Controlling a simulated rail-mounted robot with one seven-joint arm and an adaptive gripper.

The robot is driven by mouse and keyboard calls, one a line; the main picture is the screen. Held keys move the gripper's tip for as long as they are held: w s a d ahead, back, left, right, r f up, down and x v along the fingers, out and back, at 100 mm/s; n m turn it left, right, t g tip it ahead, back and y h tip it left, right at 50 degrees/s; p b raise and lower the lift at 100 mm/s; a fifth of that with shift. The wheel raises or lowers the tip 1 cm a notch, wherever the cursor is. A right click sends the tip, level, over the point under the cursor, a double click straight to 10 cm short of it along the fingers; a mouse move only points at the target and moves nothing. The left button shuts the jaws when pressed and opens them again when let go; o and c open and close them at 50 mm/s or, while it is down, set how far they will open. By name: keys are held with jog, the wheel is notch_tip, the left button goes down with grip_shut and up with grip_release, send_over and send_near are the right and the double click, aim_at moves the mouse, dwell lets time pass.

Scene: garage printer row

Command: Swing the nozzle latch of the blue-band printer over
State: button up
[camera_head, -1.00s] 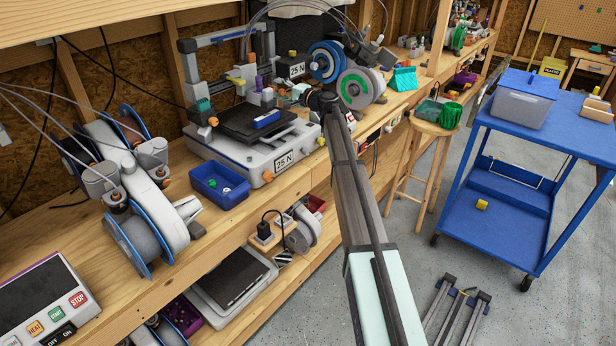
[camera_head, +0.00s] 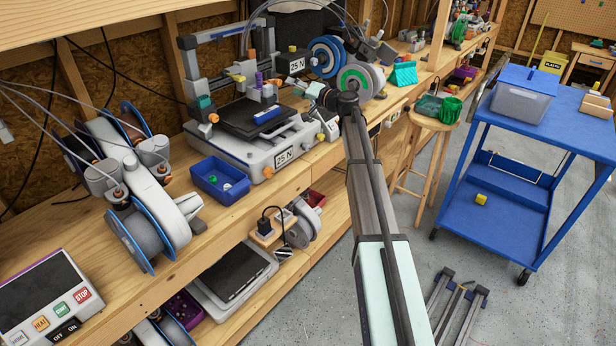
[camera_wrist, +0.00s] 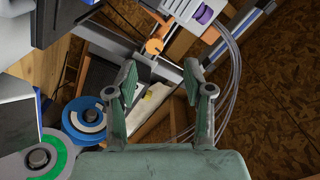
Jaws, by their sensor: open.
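The printer (camera_head: 240,140) in the middle of the bench has a grey base marked 25 N, a dark bed and an upright frame. Its print head (camera_head: 262,92) carries a purple part and small orange and yellow parts. In the wrist view a pale head with a purple knob (camera_wrist: 205,14) is at the top, and an orange knob (camera_wrist: 153,46) is just beyond the fingers. I cannot tell which part is the nozzle latch, and I see no clear blue band. My gripper (camera_wrist: 160,80) is open and empty; in the head view (camera_head: 312,89) it is right of the print head.
A blue bin (camera_head: 220,178) sits on the bench before the printer. A white spool unit (camera_head: 145,225) is at left.

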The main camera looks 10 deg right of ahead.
jog(key=b+v, duration=0.2)
jog(key=v, duration=0.7)
jog(key=s+a+f+g+h, duration=0.1)
jog(key=s+f+g, duration=0.1)
jog(key=f, duration=0.6)
jog(key=s+a+f+g, duration=0.1)
jog(key=s+f, duration=0.3)
jog(key=f, duration=0.5)
jog(key=s+a+f+g+h, duration=0.1)
jog(key=s+a+f+g, duration=0.1)
jog(key=f, duration=0.6)
jog(key=shift+s+a+f+g+h, duration=0.3)
jog(key=shift+s+a, duration=0.15)
